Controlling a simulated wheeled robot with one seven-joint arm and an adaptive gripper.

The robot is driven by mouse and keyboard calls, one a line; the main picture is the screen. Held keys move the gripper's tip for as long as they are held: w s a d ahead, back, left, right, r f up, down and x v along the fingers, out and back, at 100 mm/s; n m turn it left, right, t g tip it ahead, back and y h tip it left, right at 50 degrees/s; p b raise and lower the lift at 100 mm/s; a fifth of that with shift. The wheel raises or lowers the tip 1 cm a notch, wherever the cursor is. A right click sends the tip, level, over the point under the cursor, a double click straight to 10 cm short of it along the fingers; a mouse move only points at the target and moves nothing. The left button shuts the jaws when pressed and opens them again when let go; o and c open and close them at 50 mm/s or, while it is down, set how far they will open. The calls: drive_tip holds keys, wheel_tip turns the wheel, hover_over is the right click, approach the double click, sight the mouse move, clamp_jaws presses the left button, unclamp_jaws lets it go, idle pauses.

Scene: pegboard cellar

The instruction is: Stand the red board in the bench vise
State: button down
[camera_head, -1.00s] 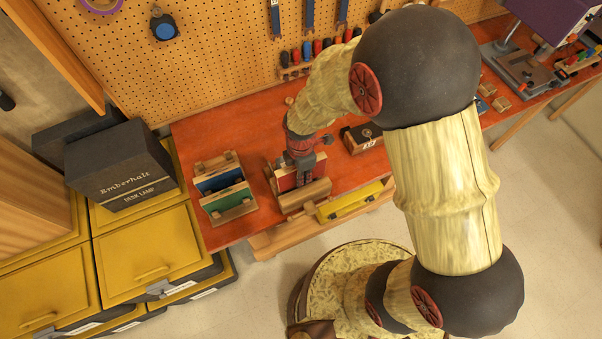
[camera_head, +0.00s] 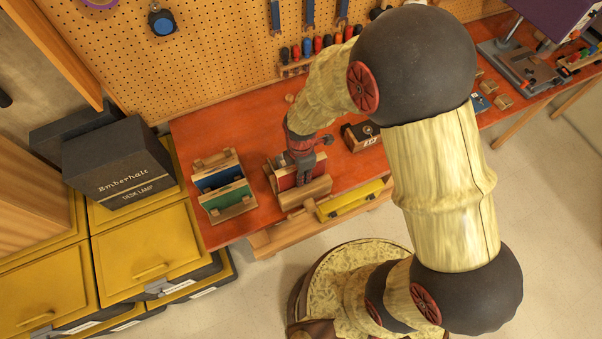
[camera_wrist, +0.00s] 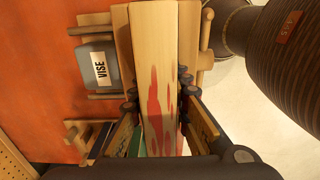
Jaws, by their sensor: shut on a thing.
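The red board (camera_head: 284,181) stands on edge between two wooden jaws of the bench vise (camera_head: 305,193) near the bench's front edge. In the wrist view, the board (camera_wrist: 153,60) shows a pale wooden edge with red paint, and the vise (camera_wrist: 121,35) has wooden jaws on both sides of it, with a grey plate reading VISE. My gripper (camera_head: 302,158) is above the vise, pointing down. In the wrist view, its fingers (camera_wrist: 158,92) are shut on the board, one on each side. Whether the board touches the vise's bottom is hidden.
A wooden rack (camera_head: 232,212) left of the vise holds a blue board (camera_head: 217,178) and a green board (camera_head: 226,197). A small dark box (camera_head: 361,135) sits to the right. A pegboard (camera_head: 210,60) stands behind.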

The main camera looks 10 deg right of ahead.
drive_tip(key=c, duration=1.6)
unclamp_jaws()
drive_tip(key=shift+r+p, duration=3.5)
drive_tip(key=shift+r, duration=1.5)
